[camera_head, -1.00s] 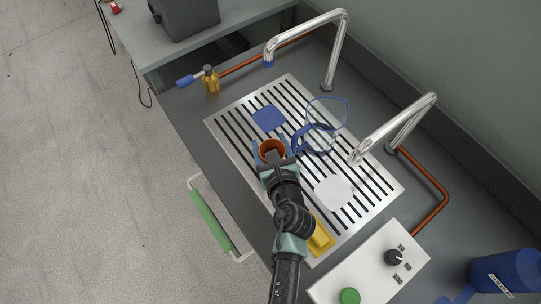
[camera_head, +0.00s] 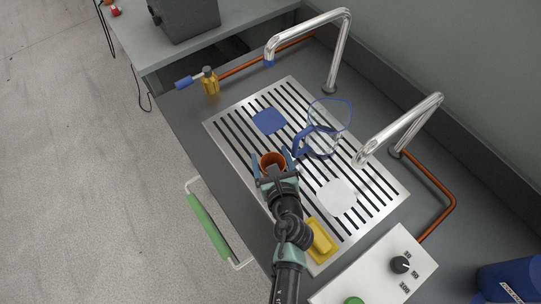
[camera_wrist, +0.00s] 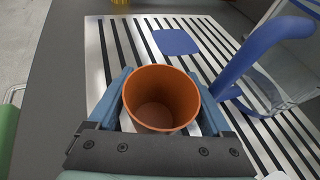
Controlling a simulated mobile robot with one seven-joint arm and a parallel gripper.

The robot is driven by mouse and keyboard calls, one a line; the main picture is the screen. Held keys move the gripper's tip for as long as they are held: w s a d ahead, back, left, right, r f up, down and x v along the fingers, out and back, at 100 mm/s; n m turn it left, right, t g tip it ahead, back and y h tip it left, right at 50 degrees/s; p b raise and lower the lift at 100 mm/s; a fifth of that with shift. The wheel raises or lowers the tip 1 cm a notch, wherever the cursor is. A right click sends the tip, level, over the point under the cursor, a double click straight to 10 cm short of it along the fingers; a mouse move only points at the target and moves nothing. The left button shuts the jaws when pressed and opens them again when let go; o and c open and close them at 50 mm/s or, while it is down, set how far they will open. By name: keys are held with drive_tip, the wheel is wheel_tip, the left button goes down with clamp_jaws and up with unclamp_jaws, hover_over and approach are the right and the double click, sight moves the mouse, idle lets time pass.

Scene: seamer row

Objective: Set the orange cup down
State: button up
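The orange cup (camera_head: 271,163) stands upright and empty at the near left edge of the slotted metal grate. It also shows in the wrist view (camera_wrist: 160,98), between the two blue fingers. My gripper (camera_head: 271,166) is around the cup, with one finger on each side. The fingers look spread a little wider than the cup, with narrow strips of grate showing between them and its sides in the wrist view (camera_wrist: 162,100). The cup's base is hidden by its own wall and my gripper, so its contact with the grate is not directly visible.
The grate (camera_head: 215,125) carries a blue square (camera_head: 268,121), a white round patch (camera_head: 337,196), a yellow block (camera_head: 320,240) and a clear jug with blue handle (camera_head: 322,142) right of the cup. Two chrome spouts (camera_head: 340,50) arch over it. A control box (camera_head: 385,265) stands in front.

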drive_tip(key=shift+r, duration=0.1)
drive_tip(key=shift+r, duration=0.2)
drive_tip(key=p+v, duration=0.1)
drive_tip(key=v, duration=1.1)
drive_tip(key=w+d+r+m+t+h, duration=0.1)
drive_tip(key=w+r+m+t, duration=0.25)
drive_tip(key=r, duration=0.65)
drive_tip(key=w+d+r+m+t, duration=0.1)
drive_tip(key=w+r+m+t, duration=0.25)
drive_tip(key=r, duration=0.55)
drive_tip(key=w+d+r+m+t+h, duration=0.15)
drive_tip(key=r+m, duration=0.25)
drive_tip(key=r, duration=0.6)
drive_tip(key=s+d+r+m+t+h, duration=0.15)
drive_tip(key=r+m+h, duration=0.35)
drive_tip(key=r+m, duration=0.75)
drive_tip(key=s+r+m+t+h, duration=0.2)
drive_tip(key=s+r+m+h, duration=0.15)
drive_tip(key=r+m, duration=0.95)
drive_tip(key=s+a+r+m+t+y, duration=0.2)
drive_tip(key=s+a+r+m+y, duration=0.1)
drive_tip(key=a+r+y, duration=0.4)
drive_tip(key=shift+s+r+y, duration=0.25)
drive_tip(key=shift+r+y, duration=0.35)
drive_tip(key=shift+r, duration=0.3)
